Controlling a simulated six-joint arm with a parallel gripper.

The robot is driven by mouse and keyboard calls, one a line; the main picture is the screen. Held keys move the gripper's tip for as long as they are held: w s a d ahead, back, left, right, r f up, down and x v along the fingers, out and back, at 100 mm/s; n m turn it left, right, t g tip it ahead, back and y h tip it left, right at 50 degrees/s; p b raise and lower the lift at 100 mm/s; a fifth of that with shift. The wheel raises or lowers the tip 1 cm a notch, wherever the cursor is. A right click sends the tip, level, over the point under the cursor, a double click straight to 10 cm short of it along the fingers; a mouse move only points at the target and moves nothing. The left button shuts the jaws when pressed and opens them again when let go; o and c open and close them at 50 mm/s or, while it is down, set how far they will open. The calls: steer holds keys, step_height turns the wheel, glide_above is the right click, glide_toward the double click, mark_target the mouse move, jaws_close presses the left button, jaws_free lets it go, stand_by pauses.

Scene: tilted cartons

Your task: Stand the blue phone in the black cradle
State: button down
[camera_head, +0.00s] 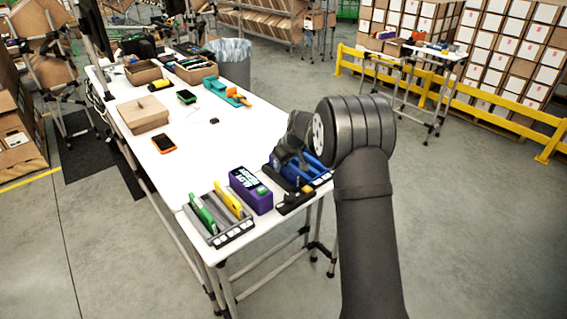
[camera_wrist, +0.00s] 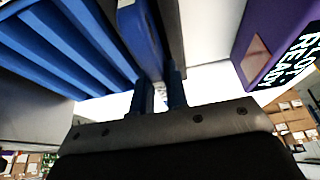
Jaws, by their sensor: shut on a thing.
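My gripper (camera_wrist: 160,92) is shut on the blue phone (camera_wrist: 140,38), a slim blue slab seen nearly edge-on between the fingers in the wrist view. In the head view my gripper (camera_head: 292,160) is low over the table's near right corner, and the wrist hides much of what it holds. A black stand (camera_head: 294,203), which looks like the cradle, sits at the front edge just below the gripper. A dark grey upright surface (camera_wrist: 171,35) is right beside the phone in the wrist view. I cannot tell whether the phone touches the stand.
A blue ribbed rack (camera_wrist: 50,45) is close on the left in the wrist view, and a purple box (camera_wrist: 262,35) on the right. A grey rack (camera_head: 237,235) holds green and yellow pieces. An orange phone (camera_head: 164,143) lies farther back. The table's middle (camera_head: 215,150) is mostly clear.

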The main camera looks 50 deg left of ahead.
steer(key=shift+f, duration=0.1)
stand_by(0.3)
steer(key=c, duration=1.3)
jaws_free()
steer(key=shift+c, duration=0.2)
steer(key=v, duration=1.7)
steer(key=shift+r, duration=0.25)
steer(key=shift+r, duration=0.1)
step_height(320, 180, up, 7)
